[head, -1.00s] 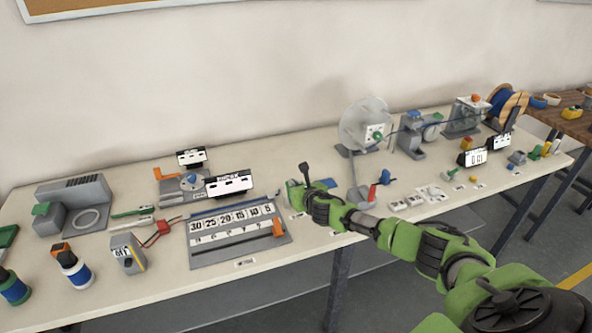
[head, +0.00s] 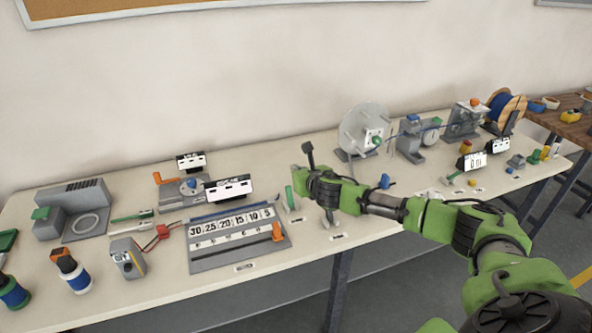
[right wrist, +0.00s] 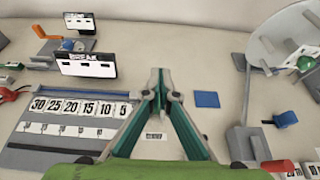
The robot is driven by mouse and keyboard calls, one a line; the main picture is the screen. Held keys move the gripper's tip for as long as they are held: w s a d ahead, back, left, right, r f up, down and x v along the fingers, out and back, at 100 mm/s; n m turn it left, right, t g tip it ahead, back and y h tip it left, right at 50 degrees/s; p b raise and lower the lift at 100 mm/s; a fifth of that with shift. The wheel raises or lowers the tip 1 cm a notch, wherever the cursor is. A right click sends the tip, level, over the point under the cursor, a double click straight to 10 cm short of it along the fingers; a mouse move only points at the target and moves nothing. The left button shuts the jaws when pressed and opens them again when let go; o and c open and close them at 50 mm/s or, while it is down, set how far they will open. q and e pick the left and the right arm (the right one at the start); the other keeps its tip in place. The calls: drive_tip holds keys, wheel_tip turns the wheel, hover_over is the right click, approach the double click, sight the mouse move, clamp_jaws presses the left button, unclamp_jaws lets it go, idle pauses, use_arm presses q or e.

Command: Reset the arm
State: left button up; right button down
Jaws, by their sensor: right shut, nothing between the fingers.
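My right arm comes in from the right in the head view and reaches over the middle of the bench. My right gripper (head: 290,200) is just right of the grey numbered board (head: 206,264), pointing down toward the bench. In the right wrist view, the gripper's green and grey fingers (right wrist: 158,77) meet at their tips with nothing between them. The numbered board (right wrist: 22,158) lies left of the fingers, and a blue square (right wrist: 206,99) lies to their right. My left gripper is not in view.
The bench (head: 130,285) holds a disc reel (head: 357,128) behind my arm, a wire spool (head: 507,108) at the far right, and black-and-white signs behind the board (head: 228,189). A grey device (head: 75,208) stands at the left. Bare bench surrounds the fingers.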

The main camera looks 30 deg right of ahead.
drive_tip(key=shift+a+r, duration=0.1)
drive_tip(key=s+a+f+m+g+y, duration=0.1)
drive_tip(key=s+a+f+m, duration=0.3)
drive_tip(key=s+a, duration=0.3)
drive_tip(key=s+a+f+m+g+y, duration=0.15)
drive_tip(key=s+a+f+m, duration=0.3)
drive_tip(key=a, duration=0.45)
drive_tip(key=s+a+f+m+g, duration=0.1)
drive_tip(key=s+a+f+m, duration=0.35)
drive_tip(key=s+a, duration=0.2)
drive_tip(key=s+a+m+g, duration=0.2)
drive_tip(key=s+m+g, duration=0.4)
drive_tip(key=s+m, duration=1.6)
drive_tip(key=s+f+n+g+b, duration=0.1)
drive_tip(key=s+f+n+b, duration=0.15)
drive_tip(key=f, duration=1.25)
drive_tip(key=s+f+n+b, duration=0.1)
drive_tip(key=s+f, duration=0.2)
drive_tip(key=f, duration=1.2)
drive_tip(key=s+d+f+g+b, duration=0.1)
drive_tip(key=s+d+f+b, duration=0.2)
drive_tip(key=s+f, duration=1.4)
wheel_tip(320, 180, down, 4)
drive_tip(key=shift+s+d+r+b, duration=0.15)
drive_tip(key=shift+s+r+b, duration=0.1)
drive_tip(key=shift+b, duration=0.15)
